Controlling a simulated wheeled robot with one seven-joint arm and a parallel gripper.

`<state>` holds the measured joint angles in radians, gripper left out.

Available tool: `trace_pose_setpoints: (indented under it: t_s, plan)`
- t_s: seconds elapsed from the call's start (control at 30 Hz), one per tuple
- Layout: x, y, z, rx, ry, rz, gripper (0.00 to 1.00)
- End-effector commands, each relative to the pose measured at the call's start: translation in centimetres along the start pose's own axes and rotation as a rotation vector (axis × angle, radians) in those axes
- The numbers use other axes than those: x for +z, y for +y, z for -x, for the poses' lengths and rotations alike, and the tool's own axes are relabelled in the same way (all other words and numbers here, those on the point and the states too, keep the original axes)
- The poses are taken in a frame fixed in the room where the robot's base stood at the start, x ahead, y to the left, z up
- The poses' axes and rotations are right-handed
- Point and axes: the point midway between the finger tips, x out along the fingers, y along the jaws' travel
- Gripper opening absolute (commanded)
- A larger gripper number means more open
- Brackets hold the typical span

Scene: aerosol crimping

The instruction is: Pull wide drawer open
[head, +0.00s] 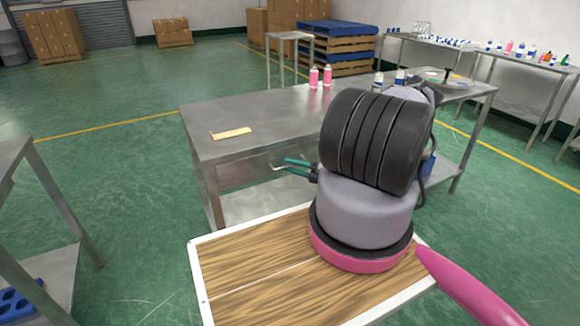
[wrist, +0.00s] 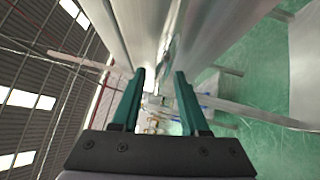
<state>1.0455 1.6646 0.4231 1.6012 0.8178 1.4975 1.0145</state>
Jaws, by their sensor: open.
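The wide drawer's front (head: 240,172) appears to be the metal panel under the top of the steel table (head: 250,115). A small silver handle (head: 278,168) shows at the tips of my gripper (head: 288,165). My gripper's teal fingers are apart and point left in the head view. In the wrist view my gripper (wrist: 160,74) is open, with metal surfaces close in front of the fingertips. I cannot tell whether the handle lies between the fingers. My arm hides the right part of the drawer front, and no gap at the drawer is clear.
A pale wooden piece (head: 230,133) lies on the table. Pink bottles (head: 313,78) stand toward its back edge. Another steel table (head: 30,200) stands at the left. The green floor (head: 140,200) between the tables is clear.

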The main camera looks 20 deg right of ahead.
Motion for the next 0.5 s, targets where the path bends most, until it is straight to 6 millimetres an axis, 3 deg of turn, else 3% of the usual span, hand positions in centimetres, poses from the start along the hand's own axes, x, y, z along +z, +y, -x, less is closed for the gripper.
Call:
trace_pose_setpoints:
  t_s: [0.33, 0.37, 0.4, 0.47, 0.5]
  plan:
    - [0.02, 0.03, -0.53, 0.001, -0.001, 0.000, 0.44]
    - [0.02, 0.03, -0.52, 0.000, -0.001, 0.000, 0.37]
    - [0.02, 0.03, -0.52, 0.000, -0.001, 0.000, 0.21]
    - [0.02, 0.03, -0.51, 0.000, 0.000, 0.000, 0.00]
    - [0.02, 0.03, -0.51, 0.000, 0.000, 0.000, 0.00]
